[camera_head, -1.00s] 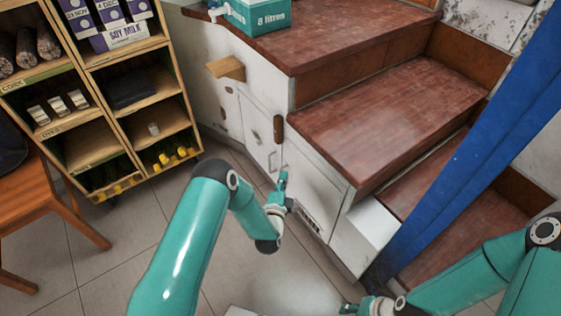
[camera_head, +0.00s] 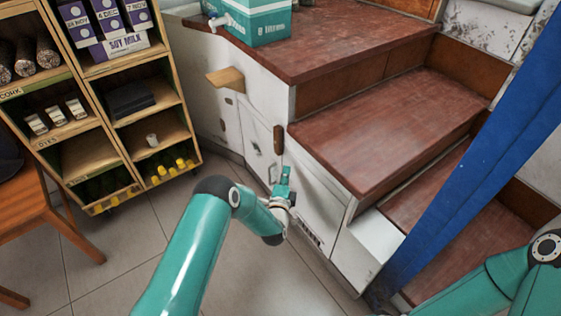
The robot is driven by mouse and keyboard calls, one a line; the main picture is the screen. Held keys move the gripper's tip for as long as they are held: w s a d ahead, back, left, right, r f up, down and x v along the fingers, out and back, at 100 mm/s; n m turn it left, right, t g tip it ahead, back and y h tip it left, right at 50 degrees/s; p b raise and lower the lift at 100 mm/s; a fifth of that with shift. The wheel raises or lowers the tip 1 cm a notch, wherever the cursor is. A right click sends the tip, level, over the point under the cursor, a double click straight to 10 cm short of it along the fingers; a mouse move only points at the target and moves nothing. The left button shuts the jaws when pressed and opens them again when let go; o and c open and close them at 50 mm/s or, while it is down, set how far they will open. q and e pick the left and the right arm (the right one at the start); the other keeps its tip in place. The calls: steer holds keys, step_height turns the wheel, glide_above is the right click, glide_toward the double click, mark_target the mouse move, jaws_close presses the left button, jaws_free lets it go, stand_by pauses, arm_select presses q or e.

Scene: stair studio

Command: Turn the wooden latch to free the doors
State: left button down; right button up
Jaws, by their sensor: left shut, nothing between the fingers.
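The wooden latch (camera_head: 278,139) is a small dark brown upright bar on the white cabinet front under the stairs. It sits at the seam between the left door (camera_head: 257,137) and the right door (camera_head: 315,196). Both doors look closed. My left gripper (camera_head: 285,176) is shut and empty, a little below the latch in the picture and apart from it, in front of the doors. My right arm (camera_head: 505,285) comes in at the lower right. Its gripper is outside the picture.
Reddish-brown stair treads (camera_head: 385,130) rise above the cabinet. A wooden block (camera_head: 226,78) juts from the cabinet's left face. A teal box (camera_head: 258,20) stands on the top tread. A wooden shelf unit (camera_head: 160,105) and an orange-brown chair (camera_head: 45,215) stand left. A blue post (camera_head: 460,160) slants at right.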

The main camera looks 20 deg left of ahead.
mark_target(283, 151)
arm_select(q)
steer(key=w, duration=0.1)
steer(key=w+b, duration=0.1)
steer(key=w, duration=0.1)
steer(key=shift+w+a+f, duration=0.1)
steer(key=shift+w+a, duration=0.1)
steer(key=shift+w, duration=0.1)
steer(key=shift+w+a+b, duration=0.15)
steer(key=shift+w+a, duration=0.2)
steer(key=shift+a, duration=0.2)
steer(key=shift+w+a+b, duration=0.15)
steer(key=shift+w+a, duration=0.2)
steer(key=shift+a, duration=0.2)
steer(key=shift+w+a, duration=0.35)
steer(key=shift+a, duration=0.1)
